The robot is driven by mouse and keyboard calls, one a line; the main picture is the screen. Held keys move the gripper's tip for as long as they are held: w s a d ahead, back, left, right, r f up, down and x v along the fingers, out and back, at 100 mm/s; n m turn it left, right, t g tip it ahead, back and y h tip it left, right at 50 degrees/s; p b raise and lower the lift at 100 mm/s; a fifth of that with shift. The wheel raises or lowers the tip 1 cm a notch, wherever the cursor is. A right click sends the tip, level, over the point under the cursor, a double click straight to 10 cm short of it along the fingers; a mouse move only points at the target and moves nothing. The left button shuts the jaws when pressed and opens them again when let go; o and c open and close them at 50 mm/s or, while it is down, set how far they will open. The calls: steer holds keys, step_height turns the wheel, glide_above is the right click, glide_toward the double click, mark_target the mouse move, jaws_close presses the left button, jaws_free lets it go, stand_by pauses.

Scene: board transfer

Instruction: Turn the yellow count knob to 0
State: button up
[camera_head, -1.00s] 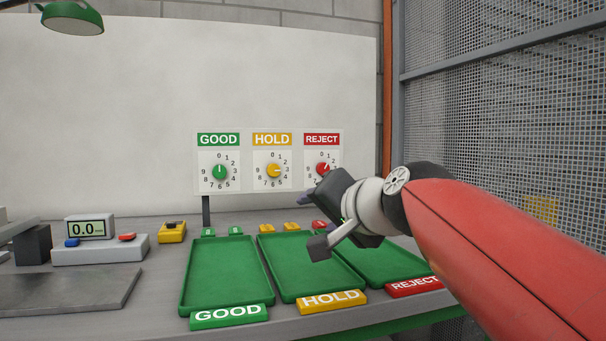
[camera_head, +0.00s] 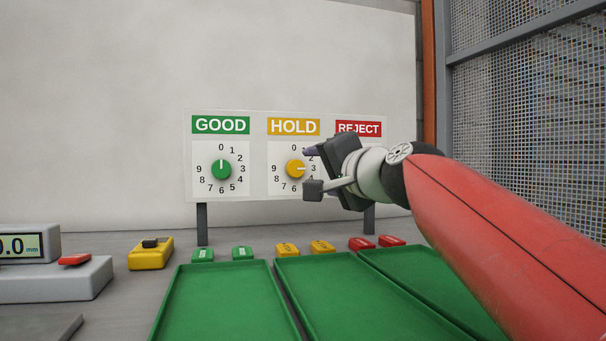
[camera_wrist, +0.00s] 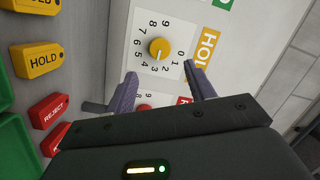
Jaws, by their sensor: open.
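The yellow count knob (camera_head: 295,169) sits on the HOLD dial of the white panel. Its white pointer line points right, around the 2 or 3; the exact digit is unclear. The 0 is at the top of the dial. My gripper (camera_head: 311,171) is open and empty, just right of the knob in the head view, covering the dial's right-hand digits. In the wrist view the yellow knob (camera_wrist: 159,48) shows beyond the fingertips, about midway between them, and apart from both fingers. My gripper (camera_wrist: 160,72) has its two purple-grey fingers spread.
The green GOOD knob (camera_head: 221,168) is left of the HOLD dial; its pointer is up at 0. The REJECT sign (camera_head: 358,128) stands behind my gripper, its dial mostly hidden. Green trays (camera_head: 215,300) and coloured tags (camera_head: 322,247) lie below the panel. A mesh fence (camera_head: 525,130) stands right.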

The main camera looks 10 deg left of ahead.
mark_target(298, 168)
steer(key=p+x, duration=0.2)
steer(key=x, duration=0.4)
steer(key=shift+a+r, duration=0.1)
steer(key=shift+r, duration=0.05)
steer(key=shift+w+a+p, duration=0.3)
steer(key=shift+w+a, duration=0.05)
steer(key=shift+w, duration=0.1)
steer(key=c, duration=1)
steer(key=shift+o, duration=0.2)
steer(key=shift+n, duration=0.3)
